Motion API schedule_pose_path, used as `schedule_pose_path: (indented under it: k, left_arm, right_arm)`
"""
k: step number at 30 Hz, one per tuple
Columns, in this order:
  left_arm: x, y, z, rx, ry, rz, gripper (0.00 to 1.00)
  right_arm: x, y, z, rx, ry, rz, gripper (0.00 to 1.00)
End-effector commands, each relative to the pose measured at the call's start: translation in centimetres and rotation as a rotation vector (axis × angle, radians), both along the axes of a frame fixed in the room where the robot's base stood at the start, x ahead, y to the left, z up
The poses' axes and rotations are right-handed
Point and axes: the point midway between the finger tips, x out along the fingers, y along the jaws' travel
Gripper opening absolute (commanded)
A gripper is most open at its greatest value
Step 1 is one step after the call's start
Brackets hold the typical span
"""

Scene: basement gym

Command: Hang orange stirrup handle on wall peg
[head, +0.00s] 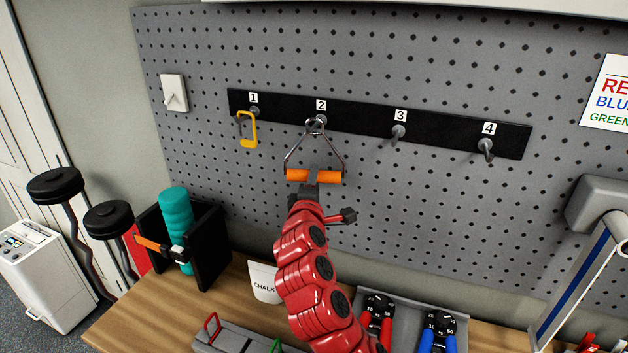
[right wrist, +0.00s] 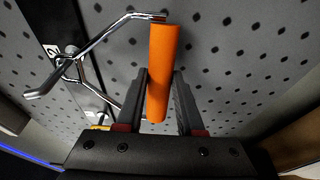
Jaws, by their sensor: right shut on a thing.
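The orange stirrup handle (head: 328,177) has an orange bar with a bent metal frame rising to a ring at its top. My right gripper (head: 310,188) is shut on the middle of the orange bar, its arm coming up from below. The ring overlaps peg 2 (head: 321,120) in the head view; I cannot tell whether it is around the peg or in front of it. In the right wrist view the orange bar (right wrist: 163,70) stands between the two dark fingers (right wrist: 160,105), the metal frame reaching left. My left gripper is not in view.
A black rail (head: 360,122) on the grey pegboard carries numbered pegs. Peg 3 (head: 397,132) and peg 4 (head: 486,147) are bare. The bench below holds a chalk bag (head: 264,283), a grey tray and red and blue hand grips.

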Motion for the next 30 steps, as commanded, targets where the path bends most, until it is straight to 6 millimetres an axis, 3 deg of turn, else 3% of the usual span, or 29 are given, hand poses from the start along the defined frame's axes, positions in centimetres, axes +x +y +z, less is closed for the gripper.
schedule_pose_path:
  k: [1, 2, 7, 20, 30]
  left_arm:
    - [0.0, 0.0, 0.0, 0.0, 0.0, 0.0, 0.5]
    - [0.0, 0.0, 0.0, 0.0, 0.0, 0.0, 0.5]
    - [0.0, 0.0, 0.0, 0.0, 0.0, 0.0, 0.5]
    - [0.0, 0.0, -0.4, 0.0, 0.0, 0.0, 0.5]
    - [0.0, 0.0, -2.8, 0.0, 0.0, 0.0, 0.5]
  right_arm:
    - [0.0, 0.0, 0.1, 0.0, -0.002, 0.0, 0.0]
    - [0.0, 0.0, 0.1, 0.0, -0.002, 0.0, 0.42]
    - [0.0, 0.0, 0.1, 0.0, -0.001, 0.0, 0.72]
    - [-0.8, 0.1, 0.0, 0.001, -0.003, 0.001, 0.72]
    - [-6.3, 0.9, -0.4, -0.003, -0.004, 0.004, 0.72]
